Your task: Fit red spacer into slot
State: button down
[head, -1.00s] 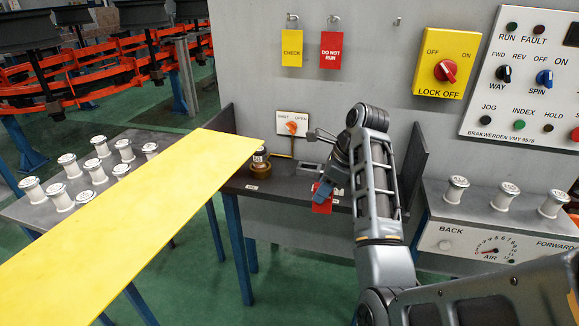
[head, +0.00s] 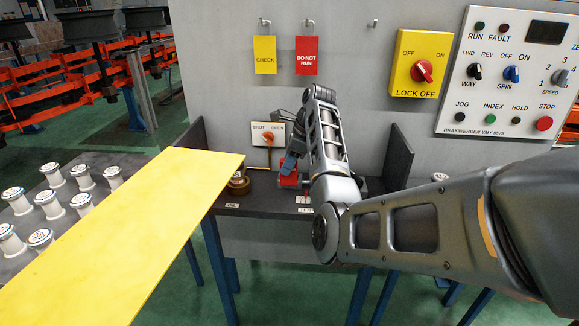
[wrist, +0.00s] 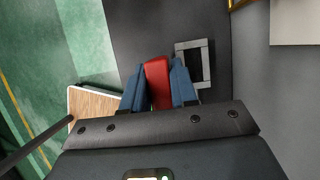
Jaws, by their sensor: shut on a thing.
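The red spacer (wrist: 158,82) is clamped between the two blue fingers of my gripper (wrist: 158,92) in the wrist view. In the head view the red spacer (head: 288,179) shows low over the dark shelf, partly hidden by my gripper (head: 290,164). A grey rectangular frame with a dark opening, the likely slot (wrist: 208,65), lies just right of the right finger in the wrist view. The spacer is beside this opening, not in it. I cannot tell the spacer's height above the shelf. My arm hides much of this area in the head view.
The dark shelf (head: 260,204) has upright side plates (head: 396,158). A brass-coloured round part (head: 238,184) stands left of the spacer. A yellow panel (head: 130,235) crosses the left foreground. White spools (head: 48,204) stand on the left table. A grey wall rises behind.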

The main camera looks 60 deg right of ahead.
jog(key=shift+w+d+f, duration=0.3)
jog(key=shift+d+f, duration=0.3)
jog(key=shift+d, duration=0.15)
jog(key=shift+w+d+f, duration=0.25)
jog(key=shift+d+f, duration=0.3)
jog(key=shift+d, duration=0.2)
jog(key=shift+w+d+f, duration=0.3)
jog(key=shift+d+f, duration=0.3)
jog(key=shift+d, duration=0.15)
jog(key=c, duration=0.9)
grip_release()
jog(key=v, duration=1.2)
jog(key=shift+a, duration=0.1)
